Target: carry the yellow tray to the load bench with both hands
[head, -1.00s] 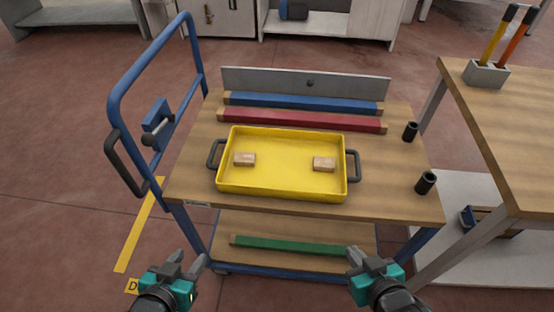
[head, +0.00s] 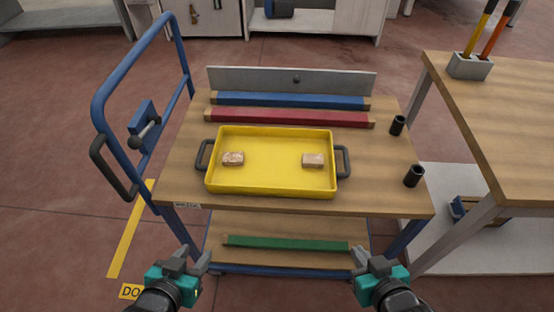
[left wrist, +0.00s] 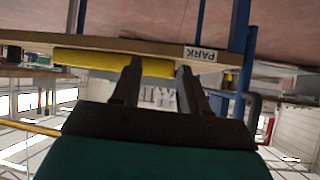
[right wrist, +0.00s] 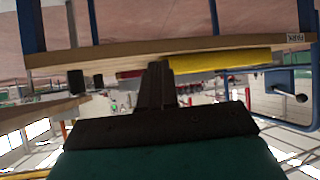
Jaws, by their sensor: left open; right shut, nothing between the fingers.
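The yellow tray (head: 270,188) lies flat on the wooden top of the blue cart, with a dark handle at its left (head: 204,155) and right (head: 343,161) ends. Two small light-brown blocks (head: 233,159) (head: 313,160) lie in it. My left gripper (head: 193,260) is open and empty, in front of the cart and below the tray's left side. My right gripper (head: 367,258) is shut and empty, in front of the cart near its right half. The tray's yellow edge also shows in the left wrist view (left wrist: 90,60) and the right wrist view (right wrist: 215,62).
Blue (head: 290,101) and red (head: 285,117) bars lie behind the tray. Two black cups (head: 413,176) (head: 397,125) stand at the cart's right. A wooden bench (head: 510,120) stands at right, holding a grey block with two handled tools. The cart's blue push handle (head: 97,110) rises at left.

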